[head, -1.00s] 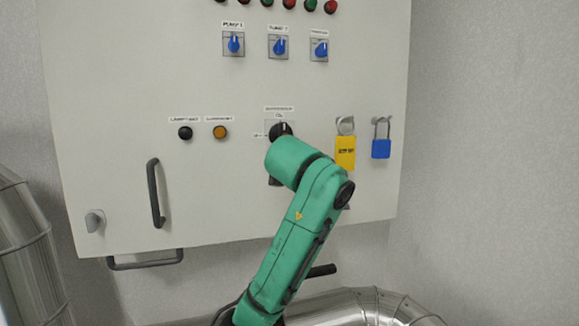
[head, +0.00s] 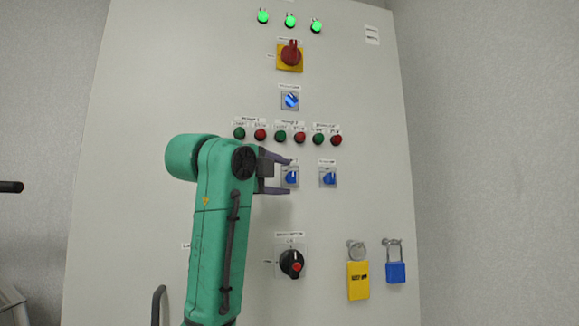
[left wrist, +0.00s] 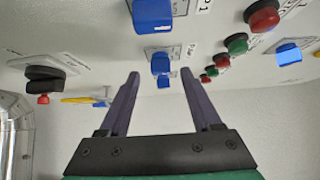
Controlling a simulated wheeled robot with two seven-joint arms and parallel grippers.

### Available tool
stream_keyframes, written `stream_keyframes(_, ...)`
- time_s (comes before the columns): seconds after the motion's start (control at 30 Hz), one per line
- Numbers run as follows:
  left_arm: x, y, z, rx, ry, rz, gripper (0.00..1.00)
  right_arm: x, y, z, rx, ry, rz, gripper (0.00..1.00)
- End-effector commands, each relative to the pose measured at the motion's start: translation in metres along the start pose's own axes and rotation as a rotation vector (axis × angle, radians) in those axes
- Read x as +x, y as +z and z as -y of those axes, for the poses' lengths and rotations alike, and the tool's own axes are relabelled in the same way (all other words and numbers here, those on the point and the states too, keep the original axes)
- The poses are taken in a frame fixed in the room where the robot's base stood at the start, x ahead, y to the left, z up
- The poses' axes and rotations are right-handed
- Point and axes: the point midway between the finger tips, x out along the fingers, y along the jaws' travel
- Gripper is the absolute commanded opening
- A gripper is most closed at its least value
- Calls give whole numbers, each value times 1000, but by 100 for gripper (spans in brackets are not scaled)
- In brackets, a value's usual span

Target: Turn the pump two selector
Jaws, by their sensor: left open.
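The pump two selector (head: 293,178) is a blue knob on a grey square plate, in the row below the push buttons. In the head view its handle looks about upright, and its label is partly covered. My left gripper (head: 288,176) is open at this selector, one finger above and one below. In the left wrist view the selector (left wrist: 161,64) shows between and beyond the open fingertips of the gripper (left wrist: 160,75). Contact cannot be told. The pump 1 selector (left wrist: 153,14) is hidden behind my arm in the head view but shows in the wrist view.
Another blue selector (head: 328,178) sits close to the right. Green and red buttons (head: 299,137) run just above.

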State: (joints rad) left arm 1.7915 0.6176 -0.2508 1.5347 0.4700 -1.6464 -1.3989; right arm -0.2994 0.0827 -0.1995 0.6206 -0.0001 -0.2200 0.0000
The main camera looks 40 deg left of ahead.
Motion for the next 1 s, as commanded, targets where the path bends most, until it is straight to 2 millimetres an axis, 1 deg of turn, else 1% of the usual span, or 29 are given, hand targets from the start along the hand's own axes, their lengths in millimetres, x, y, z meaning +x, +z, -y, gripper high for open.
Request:
stream_keyframes(0.03, 11, 0, 4, 0, 5, -1, 65, -11, -1, 0, 0, 0, 0, 50)
stream_keyframes(0.1, 23, 0, 4, 0, 3, -1, 65, -16, -1, 0, 0, -1, 0, 50)
stream_keyframes(0.2, 33, 0, 2, 0, 0, 0, 65, -18, -1, 1, 1, -2, 0, 50)
stream_keyframes(0.47, 36, 0, 0, 0, -1, 0, 65, -16, -2, 3, 2, -5, 0, 50)
stream_keyframes(0.57, 36, 0, 0, 0, -1, 0, 31, -16, -2, 4, 2, -5, 0, 50)
stream_keyframes(0.6, 36, 0, 0, 0, -1, 0, 15, -16, -1, 4, 2, -5, 0, 50)
stream_keyframes(0.63, 36, 0, 0, 0, 0, 0, 4, -16, -1, 4, 2, -5, 0, 50)
stream_keyframes(0.67, 36, 0, 0, 0, 0, 0, 0, -16, -1, 4, 2, -5, 0, 50)
stream_keyframes(0.87, 36, 0, -1, -4, -3, 0, 0, -15, -1, 4, 2, -5, 1, 50)
stream_keyframes(1.0, 36, 0, -3, -22, -22, -1, 0, -11, -1, 4, 1, -5, 1, 50)
